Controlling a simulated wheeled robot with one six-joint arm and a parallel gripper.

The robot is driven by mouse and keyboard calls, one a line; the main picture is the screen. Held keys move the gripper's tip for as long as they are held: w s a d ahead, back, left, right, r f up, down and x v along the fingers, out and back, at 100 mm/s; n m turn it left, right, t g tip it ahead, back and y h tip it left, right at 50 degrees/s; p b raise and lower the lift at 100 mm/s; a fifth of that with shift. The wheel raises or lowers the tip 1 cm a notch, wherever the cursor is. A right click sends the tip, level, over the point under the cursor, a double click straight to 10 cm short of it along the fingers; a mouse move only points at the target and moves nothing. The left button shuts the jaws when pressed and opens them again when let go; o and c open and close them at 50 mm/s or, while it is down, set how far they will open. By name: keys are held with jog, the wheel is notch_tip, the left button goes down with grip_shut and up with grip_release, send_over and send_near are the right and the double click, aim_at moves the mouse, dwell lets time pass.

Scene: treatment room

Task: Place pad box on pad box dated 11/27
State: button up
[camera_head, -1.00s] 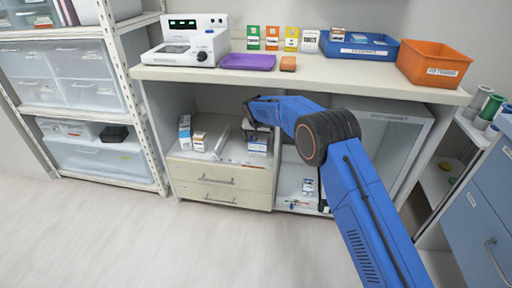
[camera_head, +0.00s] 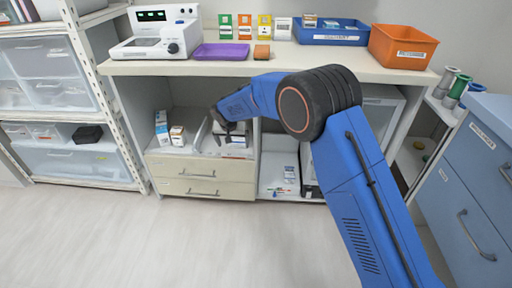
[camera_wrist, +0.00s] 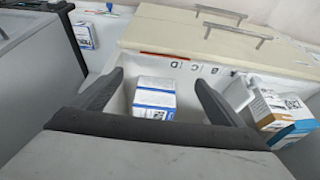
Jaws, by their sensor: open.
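My gripper (camera_head: 228,128) is inside the left cubby, just above the drawers, at a white-and-blue pad box (camera_head: 236,141). In the wrist view my gripper (camera_wrist: 157,92) is open. Its dark fingers stand on either side of a white-and-blue box (camera_wrist: 154,97), with gaps visible beside it. A seam across this box may mean two stacked boxes; I cannot tell. A tall blue-and-white box (camera_head: 162,128) and a white-and-orange box (camera_head: 177,135) stand at the cubby's left. No date is legible on any box.
Drawers (camera_head: 202,180) lie below the cubby. A lower compartment (camera_head: 279,172) with small coloured items is to the right. The countertop (camera_head: 290,66) overhangs my gripper and holds a purple tray (camera_head: 221,51), a blue bin (camera_head: 335,38) and an orange bin (camera_head: 402,49). The floor in front is clear.

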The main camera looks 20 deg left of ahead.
jog(key=d+r, duration=0.9)
jog(key=d, duration=0.2)
jog(key=d+r, duration=0.8)
jog(key=d, duration=0.4)
jog(key=s+d+r+m, duration=0.1)
jog(key=s+d+r, duration=0.35)
jog(key=d, duration=0.55)
jog(key=s+d+r, duration=0.3)
jog(key=d+r, duration=0.3)
jog(key=d, duration=0.3)
jog(key=s+d+r+m, duration=0.1)
jog(key=s+d+r, duration=0.2)
jog(key=s+d, duration=1.4)
jog(key=s+d+f, duration=0.2)
jog(key=s+d, duration=0.2)
jog(key=s, duration=0.5)
jog(key=s+d+f+h, duration=0.1)
jog(key=s+d+f, duration=0.2)
jog(key=s, duration=0.6)
jog(key=shift+s+d+f+m+t, duration=0.25)
jog(key=shift+s+d+m+t, duration=0.05)
jog(key=shift+d, duration=0.25)
